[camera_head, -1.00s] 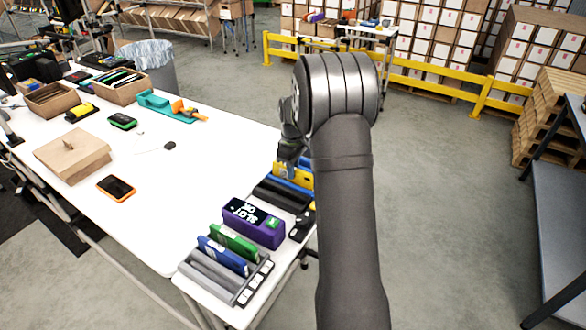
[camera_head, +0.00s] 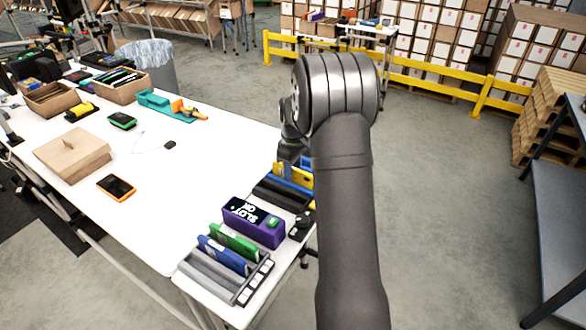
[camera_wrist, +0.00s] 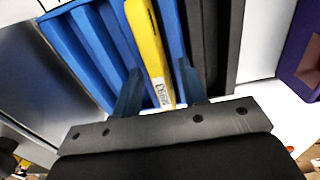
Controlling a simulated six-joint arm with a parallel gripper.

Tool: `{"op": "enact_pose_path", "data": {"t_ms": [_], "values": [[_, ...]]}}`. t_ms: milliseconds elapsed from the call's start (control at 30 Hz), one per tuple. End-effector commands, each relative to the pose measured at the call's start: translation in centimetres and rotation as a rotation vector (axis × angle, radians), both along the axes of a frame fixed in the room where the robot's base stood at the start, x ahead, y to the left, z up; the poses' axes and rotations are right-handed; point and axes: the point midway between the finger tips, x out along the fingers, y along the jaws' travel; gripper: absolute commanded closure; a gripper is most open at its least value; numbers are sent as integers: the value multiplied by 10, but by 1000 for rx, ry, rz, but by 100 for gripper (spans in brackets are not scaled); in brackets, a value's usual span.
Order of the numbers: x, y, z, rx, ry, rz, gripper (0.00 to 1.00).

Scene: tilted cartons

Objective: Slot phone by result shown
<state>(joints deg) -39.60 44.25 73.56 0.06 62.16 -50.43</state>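A yellow phone (camera_wrist: 150,45) with a white label stands in a slot of the blue rack (camera_wrist: 90,45), in the wrist view. My gripper (camera_wrist: 158,92) has one finger on each side of the phone's near end, with small gaps showing, so it looks open. In the head view the yellow phone (camera_head: 290,174) sits below my gripper, which is partly hidden by my arm. A purple tester (camera_head: 252,222) has a dark screen that seems to read "SLOT OK", and a green button. A dark rack (camera_head: 280,194) stands between the tester and the blue rack.
A grey rack (camera_head: 215,272) at the front holds a blue phone (camera_head: 222,254) and a green phone (camera_head: 235,241). An orange-edged phone (camera_head: 116,187) lies on the white table (camera_head: 145,225) near a cardboard box (camera_head: 72,155). The table's middle is largely clear.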

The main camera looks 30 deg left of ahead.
Motion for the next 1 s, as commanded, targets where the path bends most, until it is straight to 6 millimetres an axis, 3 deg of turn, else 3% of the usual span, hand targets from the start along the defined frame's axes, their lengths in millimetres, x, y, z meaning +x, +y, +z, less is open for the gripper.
{"op": "enact_pose_path", "data": {"t_ms": [233, 700, 1000], "values": [[0, 0, 19, 1, -2, 0, 61], [1, 0, 130, 3, -3, 0, 61], [0, 0, 170, 1, -1, 0, 61]]}}
